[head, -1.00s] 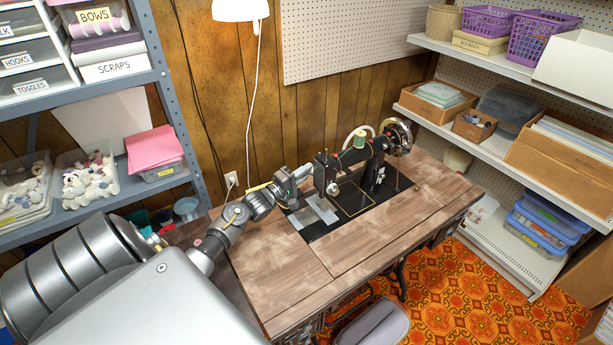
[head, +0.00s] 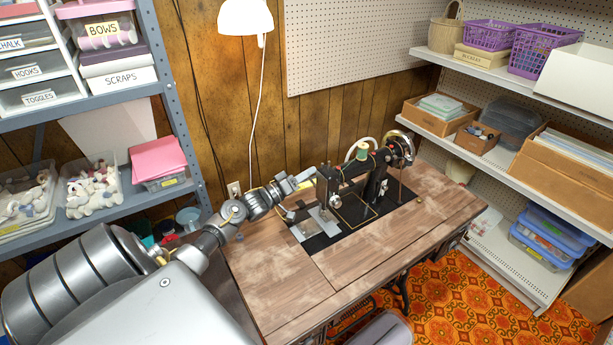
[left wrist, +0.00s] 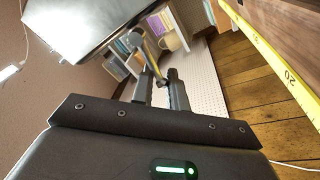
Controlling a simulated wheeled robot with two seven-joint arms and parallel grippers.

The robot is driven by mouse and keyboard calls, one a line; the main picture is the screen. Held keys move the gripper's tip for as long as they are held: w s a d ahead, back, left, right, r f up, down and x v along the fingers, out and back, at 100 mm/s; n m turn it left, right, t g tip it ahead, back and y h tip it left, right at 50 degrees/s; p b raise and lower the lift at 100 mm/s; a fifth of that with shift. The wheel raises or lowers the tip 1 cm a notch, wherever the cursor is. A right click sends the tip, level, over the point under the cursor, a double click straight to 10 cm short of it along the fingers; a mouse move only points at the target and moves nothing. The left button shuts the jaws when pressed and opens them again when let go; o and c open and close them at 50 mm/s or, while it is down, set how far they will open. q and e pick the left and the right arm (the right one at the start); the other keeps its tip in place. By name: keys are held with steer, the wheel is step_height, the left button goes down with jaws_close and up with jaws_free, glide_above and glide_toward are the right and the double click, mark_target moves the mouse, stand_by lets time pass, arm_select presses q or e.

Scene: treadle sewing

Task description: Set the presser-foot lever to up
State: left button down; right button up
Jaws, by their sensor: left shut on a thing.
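The black sewing machine (head: 375,165) stands on the wooden treadle table (head: 270,265), its head end facing left. My left gripper (head: 312,178) is at the left end of the head, close against it. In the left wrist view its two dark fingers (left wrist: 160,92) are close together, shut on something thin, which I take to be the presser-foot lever. A small round metal part (left wrist: 135,40) shows just beyond the fingertips. The lever is too small and too covered to make out in the head view, so its position cannot be told. My right gripper is not in view.
A green thread spool (head: 362,150) stands on the machine. A lamp (head: 246,18) hangs on the wall behind. Grey shelving (head: 180,130) stands left and white shelves (head: 480,145) right. The table's front and right are clear.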

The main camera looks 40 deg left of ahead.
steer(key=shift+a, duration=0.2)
arm_select(q)
steer(key=shift+m, duration=0.3)
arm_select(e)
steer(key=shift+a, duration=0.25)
arm_select(q)
steer(key=c, duration=1.5)
jaws_free()
steer(key=shift+c, duration=0.2)
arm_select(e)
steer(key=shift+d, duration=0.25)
arm_select(q)
steer(key=b+v, duration=0.1)
steer(key=v, duration=1)
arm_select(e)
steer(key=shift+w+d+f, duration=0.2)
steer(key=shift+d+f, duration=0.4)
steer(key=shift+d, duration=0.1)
